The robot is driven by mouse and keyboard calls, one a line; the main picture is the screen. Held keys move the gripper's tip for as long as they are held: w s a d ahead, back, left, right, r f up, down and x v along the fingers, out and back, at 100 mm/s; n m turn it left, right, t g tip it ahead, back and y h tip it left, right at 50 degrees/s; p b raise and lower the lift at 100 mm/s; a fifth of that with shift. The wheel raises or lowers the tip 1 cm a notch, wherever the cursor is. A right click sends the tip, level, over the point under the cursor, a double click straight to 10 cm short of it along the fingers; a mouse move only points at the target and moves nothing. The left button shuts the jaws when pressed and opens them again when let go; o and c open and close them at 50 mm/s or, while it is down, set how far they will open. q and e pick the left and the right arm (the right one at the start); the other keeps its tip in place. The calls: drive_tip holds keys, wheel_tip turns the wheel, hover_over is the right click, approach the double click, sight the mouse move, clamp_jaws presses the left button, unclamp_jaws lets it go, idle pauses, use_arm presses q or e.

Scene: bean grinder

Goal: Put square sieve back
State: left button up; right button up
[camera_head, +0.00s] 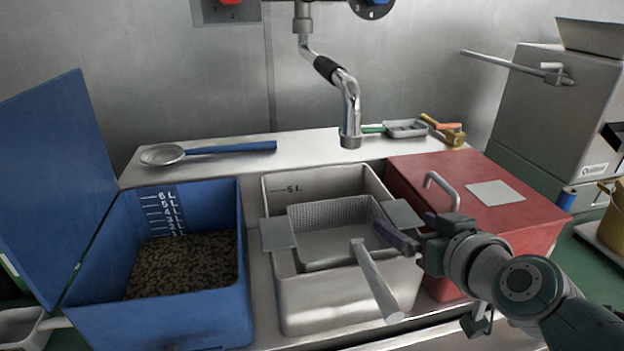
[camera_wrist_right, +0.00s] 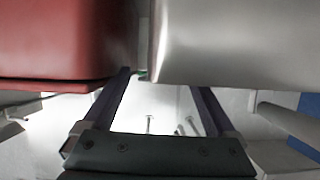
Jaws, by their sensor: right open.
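The square sieve (camera_head: 335,214) is a grey mesh basket with flat side tabs and a thick bare handle (camera_head: 374,280) that points toward the front right. It sits in the mouth of the steel bin (camera_head: 345,300) marked 5L, its tabs over the bin's side rims. My right gripper (camera_head: 392,236) is by the bin's right side, close to the handle and the right tab. My left gripper is not in view.
A blue bin (camera_head: 160,318) with beans and a raised lid stands left. A red box (camera_head: 495,195) with a metal handle is right of the steel bin. A faucet (camera_head: 348,105) hangs above. A round strainer (camera_head: 163,154) and small tools lie on the back ledge.

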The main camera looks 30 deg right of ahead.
drive_tip(key=shift+r, duration=0.1)
drive_tip(key=shift+r+p, duration=0.9)
drive_tip(key=f+p+v, duration=0.1)
drive_tip(key=v, duration=0.9)
drive_tip(key=s+a+n+g+y, duration=0.4)
drive_tip(key=a+n+y, duration=0.1)
drive_tip(key=a, duration=0.6)
drive_tip(key=s+r+g+h, duration=0.1)
drive_tip(key=s+g, duration=0.4)
drive_tip(key=s, duration=0.4)
drive_tip(key=shift+s+a+h, duration=0.15)
drive_tip(key=shift+s+h, duration=0.1)
drive_tip(key=shift+h, duration=0.15)
